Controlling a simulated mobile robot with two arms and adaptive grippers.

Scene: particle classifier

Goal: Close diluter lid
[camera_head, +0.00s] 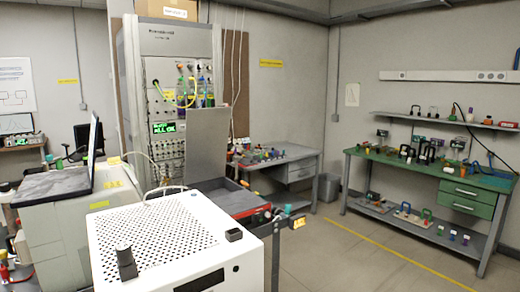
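A grey flat panel (208,145) stands upright in the middle, and looks like a raised lid. Below it lies a low dark unit with red edges (240,203), its near side partly hidden by the white box. I cannot tell for sure which unit is the diluter. A white box (165,240) with a perforated top and a black knob (125,262) fills the foreground; its top is flat. Neither of my grippers can be made out.
A pale machine (60,215) with a thin dark upright panel (92,150) stands at left. A tall instrument rack (170,90) is behind. A green workbench (430,175) with several small items stands at right. Free floor (370,255) lies at lower right.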

